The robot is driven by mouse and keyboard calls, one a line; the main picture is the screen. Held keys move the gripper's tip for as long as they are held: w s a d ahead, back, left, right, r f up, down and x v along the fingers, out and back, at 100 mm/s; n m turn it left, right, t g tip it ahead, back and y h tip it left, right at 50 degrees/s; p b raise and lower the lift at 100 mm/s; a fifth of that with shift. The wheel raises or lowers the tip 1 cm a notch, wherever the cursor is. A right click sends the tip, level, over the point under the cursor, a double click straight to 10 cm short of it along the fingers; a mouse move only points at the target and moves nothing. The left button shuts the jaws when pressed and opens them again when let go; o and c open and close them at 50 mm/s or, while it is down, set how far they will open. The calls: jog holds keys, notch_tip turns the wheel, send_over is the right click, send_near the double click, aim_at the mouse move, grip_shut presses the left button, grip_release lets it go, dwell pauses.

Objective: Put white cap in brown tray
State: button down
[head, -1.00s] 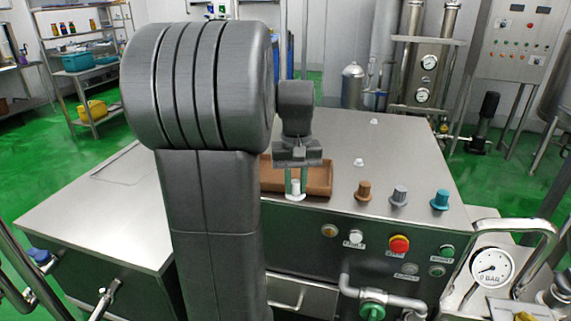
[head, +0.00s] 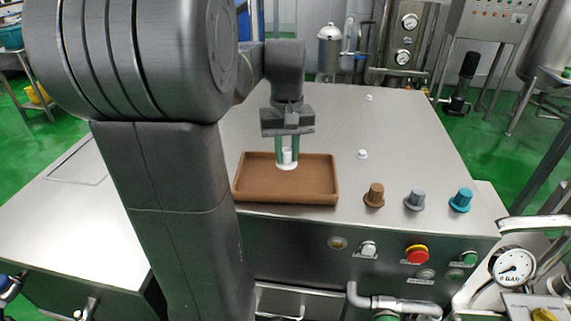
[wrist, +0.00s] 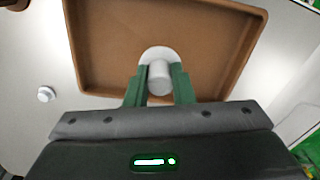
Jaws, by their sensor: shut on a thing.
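The white cap (head: 288,160) is between the green fingers of my gripper (head: 288,152), which is shut on it. The cap has a round flange at its lower end. In the head view it appears over the brown tray (head: 262,189), toward the tray's back part. In the wrist view the cap (wrist: 158,78) shows between the fingertips (wrist: 158,84), with the brown tray (wrist: 110,50) beneath it. The tray is shallow, rectangular and otherwise bare. I cannot tell whether the cap touches the tray floor.
Brown (head: 375,195), grey (head: 414,199) and teal (head: 461,200) caps stand right of the tray on the steel top. Small white knobs (head: 362,154) sit behind them. A red button (head: 417,254) is on the front panel. Steel surface is free behind the tray.

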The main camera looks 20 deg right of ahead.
aim_at(286, 166)
jog(key=shift+f, duration=2.05)
jog(key=shift+f, duration=0.1)
jog(key=c, duration=1.3)
grip_release()
jog(key=shift+o, duration=0.3)
notch_tip(286, 166, up, 12)
jog(key=shift+r, duration=0.15)
